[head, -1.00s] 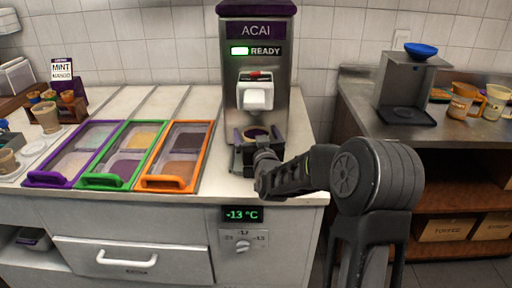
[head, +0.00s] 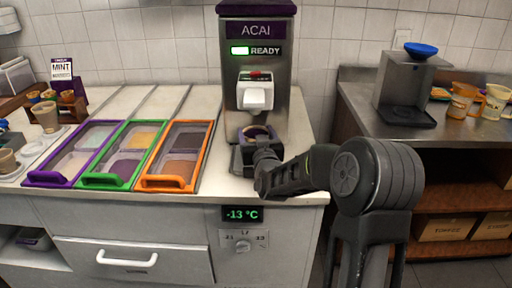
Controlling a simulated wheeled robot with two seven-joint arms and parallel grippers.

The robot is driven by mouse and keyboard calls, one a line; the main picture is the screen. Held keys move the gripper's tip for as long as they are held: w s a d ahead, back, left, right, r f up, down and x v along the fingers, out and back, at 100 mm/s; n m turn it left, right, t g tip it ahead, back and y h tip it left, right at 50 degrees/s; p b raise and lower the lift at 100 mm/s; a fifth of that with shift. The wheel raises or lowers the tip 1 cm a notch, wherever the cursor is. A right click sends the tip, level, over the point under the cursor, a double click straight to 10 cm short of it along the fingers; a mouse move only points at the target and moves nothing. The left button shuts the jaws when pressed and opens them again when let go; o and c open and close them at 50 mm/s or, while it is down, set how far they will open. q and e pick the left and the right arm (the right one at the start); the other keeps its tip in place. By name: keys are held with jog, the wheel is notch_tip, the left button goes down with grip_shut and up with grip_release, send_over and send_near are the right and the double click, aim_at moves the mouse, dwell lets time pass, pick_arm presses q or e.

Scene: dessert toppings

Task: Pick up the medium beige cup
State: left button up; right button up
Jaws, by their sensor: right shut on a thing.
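A cup (head: 256,130) with a beige rim and a dark purplish inside stands upright under the spout of the acai machine (head: 282,75). My right gripper (head: 256,150) is at the front of this cup and shut on it. The gripper and wrist hide most of the cup's body, so its size is hard to tell. Another beige cup (head: 47,118) stands at the far left of the counter, and a further one (head: 8,160) is at the left edge.
Topping bins with purple (head: 45,180), green (head: 103,182) and orange (head: 165,184) frames lie left of the machine. On the right counter stand a grey dispenser with a blue bowl (head: 421,49) and several cups (head: 494,101). Counter between bins and machine is clear.

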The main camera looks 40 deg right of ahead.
jog(key=c, duration=0.3)
jog(key=shift+r, duration=0.2)
jog(key=shift+c, duration=0.2)
jog(key=shift+r, duration=0.6)
jog(key=r+b+v, duration=0.2)
jog(key=b+v, duration=0.4)
jog(key=v, duration=1.2)
jog(key=shift+f, duration=0.1)
